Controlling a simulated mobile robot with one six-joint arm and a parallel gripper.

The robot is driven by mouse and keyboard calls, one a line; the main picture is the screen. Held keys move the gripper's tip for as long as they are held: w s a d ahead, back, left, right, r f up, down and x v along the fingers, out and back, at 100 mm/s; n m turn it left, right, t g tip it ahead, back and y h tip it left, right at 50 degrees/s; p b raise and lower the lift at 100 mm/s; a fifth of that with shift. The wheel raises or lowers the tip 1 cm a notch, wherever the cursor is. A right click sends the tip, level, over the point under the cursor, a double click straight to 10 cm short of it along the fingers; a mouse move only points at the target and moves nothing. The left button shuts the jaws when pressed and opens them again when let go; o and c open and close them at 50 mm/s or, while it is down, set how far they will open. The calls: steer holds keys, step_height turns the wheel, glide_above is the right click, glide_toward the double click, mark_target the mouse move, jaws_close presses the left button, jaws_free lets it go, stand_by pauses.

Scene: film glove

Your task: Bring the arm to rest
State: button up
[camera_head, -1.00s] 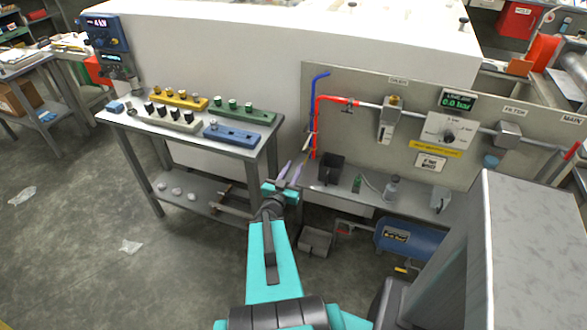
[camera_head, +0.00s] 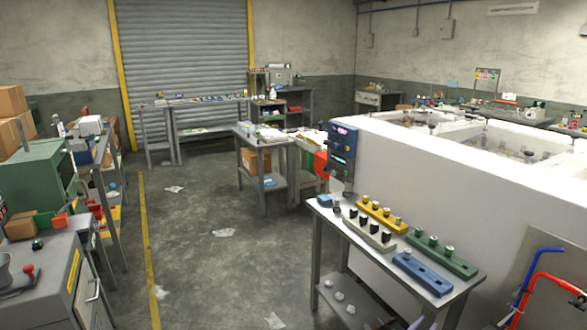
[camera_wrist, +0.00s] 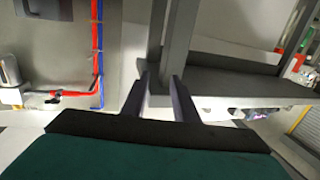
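My gripper (camera_wrist: 162,84) shows in the wrist view with its two grey fingers apart and nothing held between them. A grey table leg (camera_wrist: 177,45) stands beyond the fingertips; I cannot tell how far off it is. My arm is almost wholly outside the head view.
The grey table (camera_head: 455,297) bears yellow, white, green and blue blocks with knobs. Red pipe (camera_wrist: 96,45) and blue pipe (camera_wrist: 101,70) run along the panel, left of my gripper. Plastic scraps (camera_head: 223,232) lie on otherwise open floor. A green cabinet (camera_head: 40,180) stands left.

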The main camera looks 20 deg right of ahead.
steer(key=w+a+f+n+t+y, duration=0.35)
steer(key=w+a, duration=0.45)
steer(key=a, duration=0.3)
steer(key=w+a+f+n+t+y, duration=0.2)
steer(key=w+a+f+n+y, duration=0.25)
steer(key=w+a, duration=0.5)
steer(key=a+f+n+g+y, duration=0.1)
steer(key=a+f+n+y, duration=0.1)
steer(key=a+f, duration=0.35)
steer(key=a+f+n+y, duration=0.1)
steer(key=a+f+y, duration=0.2)
steer(key=a, duration=0.6)
steer(key=a+f+n+g+y, duration=0.15)
steer(key=a+f, duration=0.25)
steer(key=a, duration=0.4)
steer(key=s+a+f+n+g+y, duration=0.3)
steer(key=s+a+f+g+y, duration=0.15)
steer(key=s+a+f, duration=0.5)
steer(key=s+r+m+g+h, duration=0.1)
steer(key=s+g, duration=0.8)
steer(key=s, duration=1.2)
steer(key=shift+d+r+g+h, duration=0.15)
steer(key=shift+r+g+h, duration=0.3)
steer(key=shift+r, duration=0.4)
